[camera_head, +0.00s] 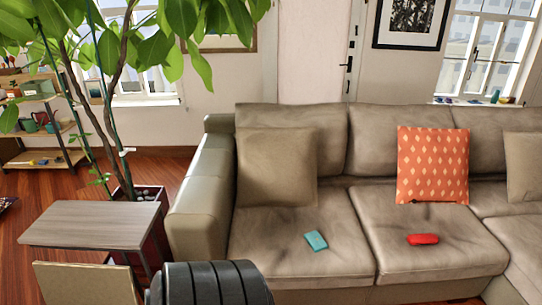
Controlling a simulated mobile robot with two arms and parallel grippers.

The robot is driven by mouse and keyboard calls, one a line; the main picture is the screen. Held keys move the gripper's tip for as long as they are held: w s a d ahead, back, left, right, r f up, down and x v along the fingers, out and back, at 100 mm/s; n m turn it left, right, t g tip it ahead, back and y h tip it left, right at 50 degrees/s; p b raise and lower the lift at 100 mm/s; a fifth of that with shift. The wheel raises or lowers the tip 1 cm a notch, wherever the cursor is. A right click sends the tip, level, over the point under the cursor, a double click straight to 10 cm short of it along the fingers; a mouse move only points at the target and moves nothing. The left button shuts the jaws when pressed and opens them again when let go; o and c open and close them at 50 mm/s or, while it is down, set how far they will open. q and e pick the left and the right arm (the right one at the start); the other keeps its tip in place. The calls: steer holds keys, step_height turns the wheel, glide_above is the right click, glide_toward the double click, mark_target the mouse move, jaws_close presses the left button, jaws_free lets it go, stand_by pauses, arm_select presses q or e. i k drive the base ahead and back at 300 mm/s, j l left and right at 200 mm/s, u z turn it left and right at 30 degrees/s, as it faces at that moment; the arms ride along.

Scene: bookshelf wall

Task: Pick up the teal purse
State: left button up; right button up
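The teal purse (316,241) is a small, flat, teal rectangular thing. It lies slightly turned on the left seat cushion of the beige sofa (300,270), near the cushion's right side. Nothing covers it. Neither of my grippers is in view.
A red item (423,239) lies on the seat to the purse's right. An orange patterned pillow (433,165) and a beige pillow (276,167) lean on the backrest. A wooden side table (92,225) and a tall plant (120,100) stand left of the sofa. A black ribbed form fills the bottom foreground.

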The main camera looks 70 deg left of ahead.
mark_target(316, 242)
steer(key=u, duration=1.85)
steer(key=i+l, duration=0.05)
